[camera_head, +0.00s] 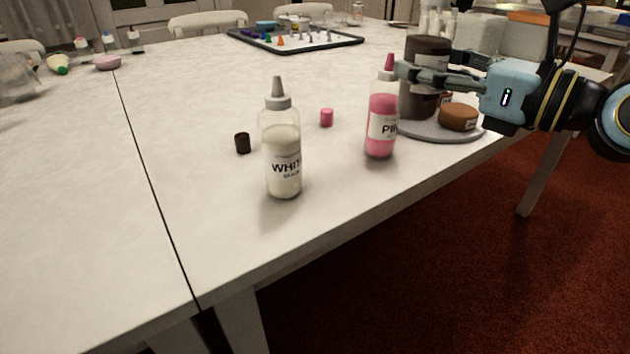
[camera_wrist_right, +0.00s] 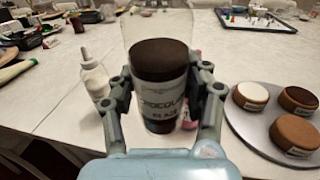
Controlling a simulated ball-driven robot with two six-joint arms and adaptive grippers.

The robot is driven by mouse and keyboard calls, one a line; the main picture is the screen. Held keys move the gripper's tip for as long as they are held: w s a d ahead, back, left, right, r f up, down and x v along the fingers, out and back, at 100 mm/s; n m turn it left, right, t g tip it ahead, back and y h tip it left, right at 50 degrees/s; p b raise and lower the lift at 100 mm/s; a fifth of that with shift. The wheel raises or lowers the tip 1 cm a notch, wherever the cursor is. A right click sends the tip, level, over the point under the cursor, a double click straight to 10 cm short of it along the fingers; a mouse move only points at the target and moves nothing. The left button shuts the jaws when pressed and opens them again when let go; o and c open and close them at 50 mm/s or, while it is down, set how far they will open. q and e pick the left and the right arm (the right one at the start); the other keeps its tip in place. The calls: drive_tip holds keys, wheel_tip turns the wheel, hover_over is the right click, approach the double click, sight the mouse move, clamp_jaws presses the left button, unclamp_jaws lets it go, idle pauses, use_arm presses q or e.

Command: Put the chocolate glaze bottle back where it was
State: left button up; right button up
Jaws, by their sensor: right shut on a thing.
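My right gripper (camera_head: 425,75) is shut on the chocolate glaze bottle (camera_head: 426,47), a dark brown cylinder, beside the pink glaze bottle (camera_head: 381,130). In the right wrist view the bottle (camera_wrist_right: 160,60) stands between both fingers, its label partly covered. The white glaze bottle (camera_head: 283,165) stands upright nearer the front edge. A small dark brown cap (camera_head: 242,143) lies on the table. My left gripper is not in view.
A pink cap (camera_head: 327,117) lies between the bottles. Small round cakes, one white (camera_wrist_right: 252,96), others brown (camera_wrist_right: 294,133), sit on the turntable. A framed board (camera_head: 300,42) with small pieces lies farther back. The table's left middle is clear.

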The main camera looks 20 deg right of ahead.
drive_tip(key=shift+w+a+f+b, duration=0.35)
drive_tip(key=shift+a+f+b, duration=0.15)
drive_tip(key=shift+f, duration=0.3)
drive_tip(key=w+a+f+b, duration=0.2)
drive_tip(key=f, duration=0.1)
drive_tip(key=w+a+f+b, duration=0.2)
drive_tip(key=a+f+b, duration=0.1)
drive_tip(key=w+a+f+b, duration=0.2)
drive_tip(key=w+f, duration=0.1)
drive_tip(key=f, duration=0.1)
drive_tip(key=shift+a+b, duration=0.3)
drive_tip(key=shift+a, duration=0.05)
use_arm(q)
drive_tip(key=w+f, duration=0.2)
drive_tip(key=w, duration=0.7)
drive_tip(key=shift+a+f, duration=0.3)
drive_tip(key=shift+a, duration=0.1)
use_arm(e)
drive_tip(key=shift+s, duration=0.1)
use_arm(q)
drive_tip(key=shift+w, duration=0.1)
use_arm(e)
drive_tip(key=o, duration=0.7)
drive_tip(key=shift+f, duration=0.1)
drive_tip(key=shift+o, duration=0.2)
